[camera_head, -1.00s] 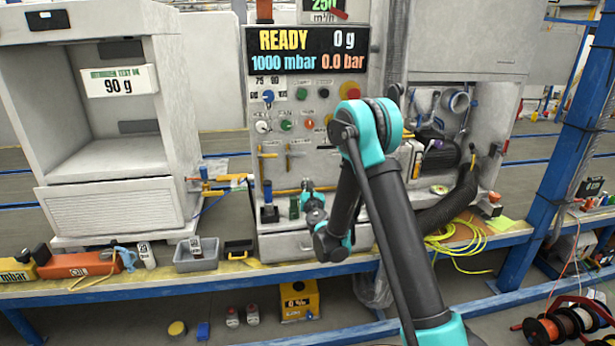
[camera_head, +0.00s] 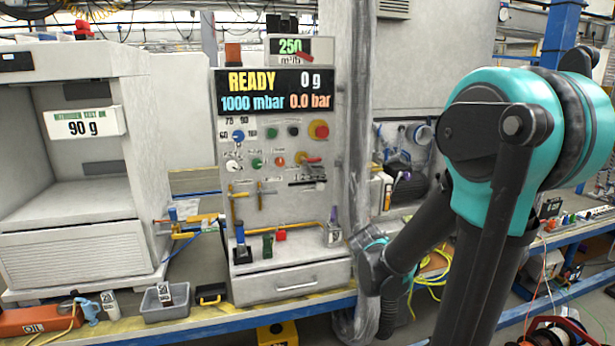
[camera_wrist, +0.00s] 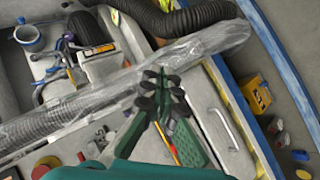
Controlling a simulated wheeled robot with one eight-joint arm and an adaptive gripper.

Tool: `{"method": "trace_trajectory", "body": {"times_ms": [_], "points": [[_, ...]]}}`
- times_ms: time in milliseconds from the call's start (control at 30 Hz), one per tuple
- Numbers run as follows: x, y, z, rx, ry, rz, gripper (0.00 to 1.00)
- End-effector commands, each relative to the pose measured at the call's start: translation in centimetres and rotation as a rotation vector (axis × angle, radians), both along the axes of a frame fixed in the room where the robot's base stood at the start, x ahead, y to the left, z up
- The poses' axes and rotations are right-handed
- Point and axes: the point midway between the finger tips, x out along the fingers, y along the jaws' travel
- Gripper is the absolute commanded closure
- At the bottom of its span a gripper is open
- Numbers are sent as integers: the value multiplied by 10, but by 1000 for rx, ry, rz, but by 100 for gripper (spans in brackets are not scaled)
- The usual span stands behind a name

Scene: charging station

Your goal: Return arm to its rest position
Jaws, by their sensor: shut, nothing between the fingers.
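My teal and black arm (camera_head: 505,150) is folded at the right of the head view, with its elbow large and near the camera. Its wrist end (camera_head: 378,268) is at the right of the charging station (camera_head: 288,180), by a plastic-wrapped vertical hose (camera_head: 358,110). The fingers cannot be made out in the head view. In the wrist view my gripper (camera_wrist: 160,82) is shut and empty, with its dark fingertips together. It shows over the wrapped hose (camera_wrist: 90,105) and the station's pale top; I cannot tell the gap or whether they touch.
A drawer (camera_head: 290,284) is shut below the panel. A small pale labelled item (camera_head: 333,235) stands on the ledge. A white cabinet (camera_head: 75,170) and grey bin (camera_head: 165,302) are at left. In the wrist view, a black corrugated hose (camera_wrist: 185,18) crosses the top.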

Motion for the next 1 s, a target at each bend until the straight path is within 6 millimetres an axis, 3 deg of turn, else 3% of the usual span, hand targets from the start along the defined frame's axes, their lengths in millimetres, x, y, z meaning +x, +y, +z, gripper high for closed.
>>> {"method": "trace_trajectory", "body": {"times_ms": [33,200,300,433,600,1000], "points": [[-25,-6,-8,89,25,-67,100],[-103,-6,-38,397,118,-292,100],[-145,4,-54,556,175,-412,100],[-185,18,-68,709,235,-527,100],[-209,31,-76,808,278,-601,100],[-212,33,-77,820,283,-609,100]]}}
